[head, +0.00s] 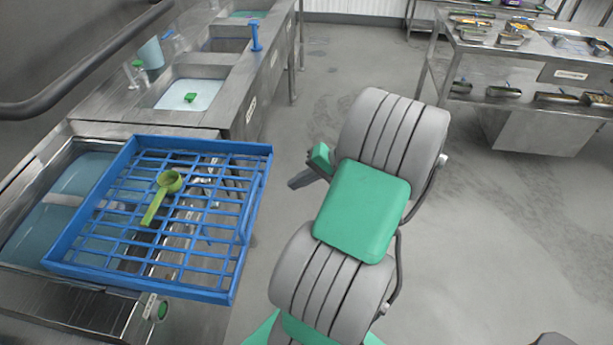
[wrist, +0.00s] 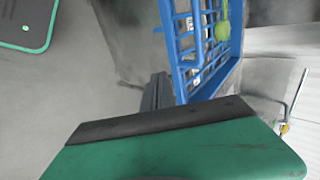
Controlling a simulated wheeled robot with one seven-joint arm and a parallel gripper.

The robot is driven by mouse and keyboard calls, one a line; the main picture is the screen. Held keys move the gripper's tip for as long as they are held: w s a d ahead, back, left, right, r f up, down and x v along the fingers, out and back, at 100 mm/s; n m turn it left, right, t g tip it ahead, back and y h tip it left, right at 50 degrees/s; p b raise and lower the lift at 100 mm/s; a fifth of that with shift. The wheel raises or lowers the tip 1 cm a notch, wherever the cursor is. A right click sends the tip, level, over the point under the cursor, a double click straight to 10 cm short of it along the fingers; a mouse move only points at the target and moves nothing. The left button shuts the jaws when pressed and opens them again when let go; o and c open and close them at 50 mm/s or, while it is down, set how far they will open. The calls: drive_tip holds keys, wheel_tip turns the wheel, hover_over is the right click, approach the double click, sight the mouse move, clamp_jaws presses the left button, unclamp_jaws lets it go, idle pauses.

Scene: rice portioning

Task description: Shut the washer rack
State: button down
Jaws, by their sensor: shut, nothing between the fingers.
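The blue washer rack (head: 140,284) sits out over the steel washer (head: 110,313) at the left of the head view, its right part jutting past the washer toward the aisle. A green scoop (head: 160,198) lies on its grid. My gripper (head: 301,180) is shut and empty, just right of the rack's outer right side with a small gap in the picture. In the wrist view the rack (wrist: 177,65) stands close beyond the dark fingers (wrist: 156,92), and the scoop (wrist: 222,30) shows on it. Whether the fingers touch the rack I cannot tell.
A steel counter with sinks (head: 191,95) runs behind the washer, with a blue tap-like post (head: 256,38) at its edge. A dark bar (head: 80,75) hangs over the washer. A steel table with food trays (head: 530,60) stands at the far right. The floor between is clear.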

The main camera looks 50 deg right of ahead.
drive_tip(key=w+a+f+p, duration=0.1)
drive_tip(key=w+a+f, duration=0.1)
drive_tip(key=w+a, duration=0.2)
drive_tip(key=shift+w+f, duration=0.4)
drive_tip(key=shift+w, duration=0.35)
